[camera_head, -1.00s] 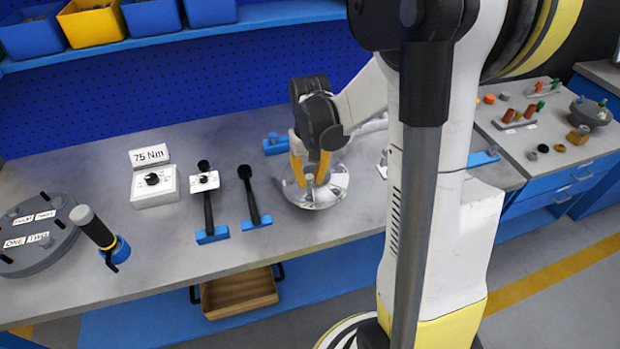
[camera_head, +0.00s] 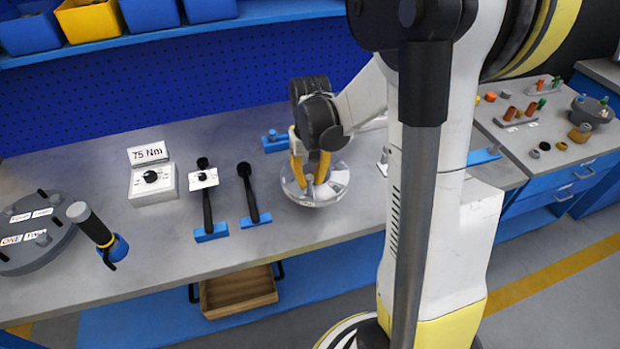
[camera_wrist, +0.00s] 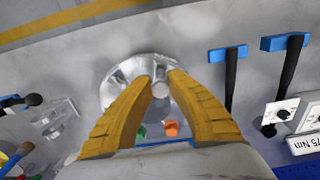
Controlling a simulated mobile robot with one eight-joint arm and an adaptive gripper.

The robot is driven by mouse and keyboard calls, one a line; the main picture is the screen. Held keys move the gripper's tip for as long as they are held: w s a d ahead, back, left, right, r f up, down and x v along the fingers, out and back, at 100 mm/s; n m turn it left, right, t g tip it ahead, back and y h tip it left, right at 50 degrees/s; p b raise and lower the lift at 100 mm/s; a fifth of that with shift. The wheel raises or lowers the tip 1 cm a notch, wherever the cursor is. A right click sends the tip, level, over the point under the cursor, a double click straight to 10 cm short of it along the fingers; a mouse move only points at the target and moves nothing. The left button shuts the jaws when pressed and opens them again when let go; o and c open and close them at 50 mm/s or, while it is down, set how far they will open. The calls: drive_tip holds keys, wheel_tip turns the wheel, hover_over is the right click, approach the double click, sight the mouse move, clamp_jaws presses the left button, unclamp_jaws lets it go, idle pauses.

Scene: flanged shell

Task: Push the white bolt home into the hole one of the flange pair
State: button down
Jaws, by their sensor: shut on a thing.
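In the wrist view my gripper (camera_wrist: 160,84) is shut on a pale round-headed piece, which looks like the white bolt (camera_wrist: 160,91).
Two black-handled tools on blue rests (camera_head: 211,232) (camera_head: 256,221) lie left of the disc. A 75 Nm box (camera_head: 153,185) stands further left.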

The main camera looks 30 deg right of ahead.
sight(310, 190)
drive_tip(key=shift+f+b, duration=1.95)
drive_tip(key=shift+f, duration=0.4)
drive_tip(key=c, duration=1.3)
unclamp_jaws()
drive_tip(key=shift+c, duration=0.2)
drive_tip(key=shift+r, duration=0.15)
wheel_tip(310, 190, up, 12)
drive_tip(key=shift+f, duration=0.1)
drive_tip(key=s+a+r+n+t, duration=0.3)
drive_tip(key=s+a+t, duration=0.4)
drive_tip(key=s+a, duration=0.3)
drive_tip(key=a, duration=0.3)
drive_tip(key=shift+s+a, duration=0.25)
drive_tip(key=shift+s, duration=0.15)
